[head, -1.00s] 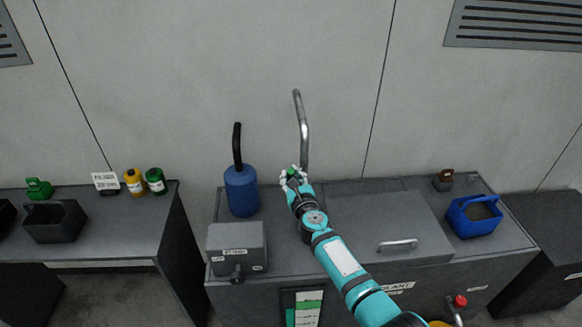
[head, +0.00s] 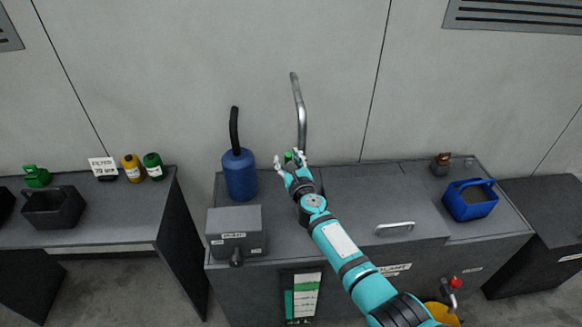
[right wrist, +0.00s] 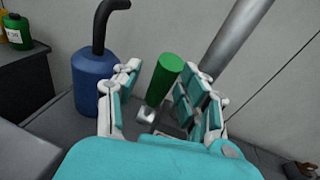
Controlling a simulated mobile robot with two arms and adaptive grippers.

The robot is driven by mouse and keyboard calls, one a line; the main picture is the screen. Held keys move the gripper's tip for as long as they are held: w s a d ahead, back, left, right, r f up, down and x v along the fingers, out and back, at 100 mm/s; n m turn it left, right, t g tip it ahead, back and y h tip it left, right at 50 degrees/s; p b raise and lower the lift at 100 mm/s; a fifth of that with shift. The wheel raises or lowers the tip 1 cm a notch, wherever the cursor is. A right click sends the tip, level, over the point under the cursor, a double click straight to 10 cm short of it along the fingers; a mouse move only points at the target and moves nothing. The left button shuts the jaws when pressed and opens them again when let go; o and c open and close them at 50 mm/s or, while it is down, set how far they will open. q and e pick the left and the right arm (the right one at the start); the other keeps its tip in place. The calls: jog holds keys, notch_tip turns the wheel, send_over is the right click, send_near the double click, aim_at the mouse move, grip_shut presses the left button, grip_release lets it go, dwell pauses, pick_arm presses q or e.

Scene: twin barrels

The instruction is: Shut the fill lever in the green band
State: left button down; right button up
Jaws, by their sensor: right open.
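The fill lever has a green cylindrical handle (right wrist: 164,80) on a small pale metal base, beside a steel pipe (head: 300,115). In the right wrist view the handle stands tilted between the spread fingers of my right gripper (right wrist: 160,95), with visible gaps on both sides. In the head view my right gripper (head: 290,160) is open at the handle, which shows only as a small green tip (head: 288,156). A gauge panel (head: 302,298) with green and white areas is on the cabinet front; its fine marks are too small to read. My left gripper is out of view.
A blue canister (head: 240,176) with a black hose stands left of the lever, behind a grey box (head: 236,232). A blue open carrier (head: 470,203) stands at the right. A red-knobbed tap (head: 455,283) is above a yellow container (head: 441,313).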

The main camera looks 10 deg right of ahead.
jog(key=v, duration=0.7)
jog(key=shift+s, duration=0.35)
